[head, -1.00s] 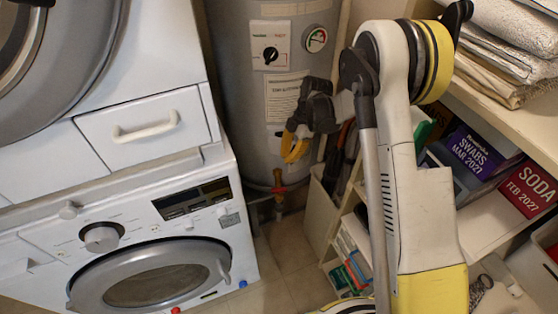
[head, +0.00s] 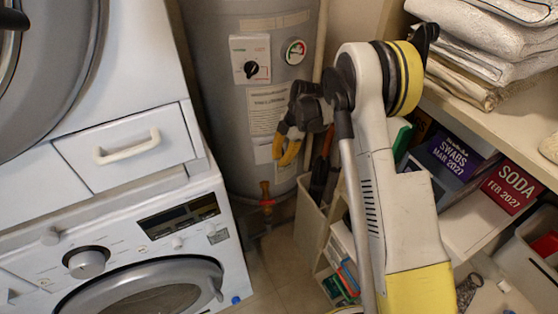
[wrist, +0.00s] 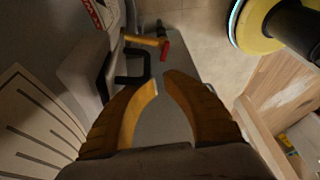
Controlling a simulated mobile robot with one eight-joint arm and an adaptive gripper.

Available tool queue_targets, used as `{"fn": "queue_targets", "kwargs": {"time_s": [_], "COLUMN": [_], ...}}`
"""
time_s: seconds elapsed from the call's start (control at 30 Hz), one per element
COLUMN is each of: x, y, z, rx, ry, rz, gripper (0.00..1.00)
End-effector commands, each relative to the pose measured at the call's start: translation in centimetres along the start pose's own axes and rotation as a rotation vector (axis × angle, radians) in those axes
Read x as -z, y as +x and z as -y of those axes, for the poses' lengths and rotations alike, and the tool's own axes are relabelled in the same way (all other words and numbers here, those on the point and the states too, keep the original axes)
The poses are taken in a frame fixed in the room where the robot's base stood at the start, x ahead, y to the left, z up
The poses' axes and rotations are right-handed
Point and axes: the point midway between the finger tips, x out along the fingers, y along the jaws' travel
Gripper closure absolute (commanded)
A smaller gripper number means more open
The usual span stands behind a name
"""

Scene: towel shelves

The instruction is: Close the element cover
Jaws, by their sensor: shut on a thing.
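The grey water heater (head: 215,60) stands behind my gripper, with a pale labelled panel (head: 266,108) below its dial. My gripper (head: 287,152) has yellow-orange fingers pointing down in front of the heater's lower right side. In the wrist view, the fingertips (wrist: 163,82) are close together over a flat grey panel (wrist: 160,125), which appears to be the element cover. My gripper is shut on it, though the exact contact is hard to see. The cover is mostly hidden by my gripper in the head view, and I cannot tell its angle there.
A valve with a red part (head: 266,195) is low on the heater. A white washer (head: 130,255) stands at left. Shelves with towels (head: 490,50), a SWABS box (head: 460,150) and a SODA box (head: 515,185) are at right, close to my arm. A narrow strip of floor (head: 275,255) is clear.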

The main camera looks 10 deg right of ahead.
Motion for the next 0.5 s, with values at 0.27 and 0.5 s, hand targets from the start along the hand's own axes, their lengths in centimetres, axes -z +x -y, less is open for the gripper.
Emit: {"fn": "queue_targets", "kwargs": {"time_s": [0.27, 0.5], "x": [-0.6, -0.6], "y": [-0.2, -1.5], "z": [0.3, 0.2], "rx": [0.002, 0.001], "ry": [0.010, 0.011], "rz": [0.008, 0.008], "gripper": [1.00, 1.00]}}
